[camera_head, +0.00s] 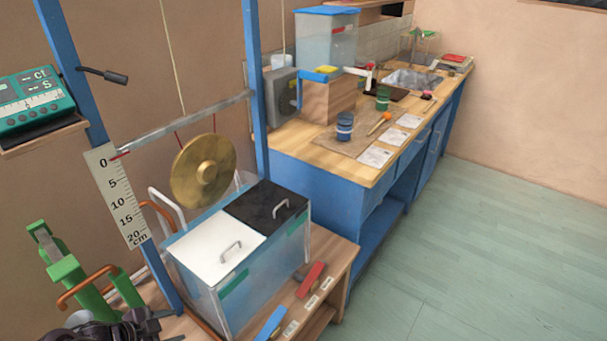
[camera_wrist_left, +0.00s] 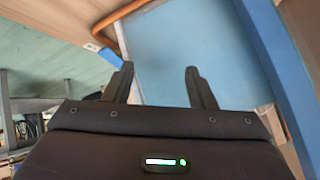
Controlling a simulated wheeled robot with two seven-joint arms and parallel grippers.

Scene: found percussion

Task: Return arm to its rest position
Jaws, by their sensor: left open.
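My left gripper (camera_head: 150,324) shows as a dark shape at the lower left of the head view, low beside the front left of the lidded tank. In the left wrist view the left gripper (camera_wrist_left: 158,78) has its two black fingers spread apart with nothing between them. A light blue surface (camera_wrist_left: 195,50) lies beyond the fingers, with an orange tube (camera_wrist_left: 114,28) curving along its left. I cannot tell how far the fingers are from that surface. My right gripper is not in view.
The tank (camera_head: 240,291) has a white lid (camera_head: 212,250) and a black lid (camera_head: 262,202). A brass gong (camera_head: 202,172) hangs above it from a bar between blue posts. A green stand (camera_head: 70,272) is close to my left gripper. The floor (camera_head: 480,245) at right is clear.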

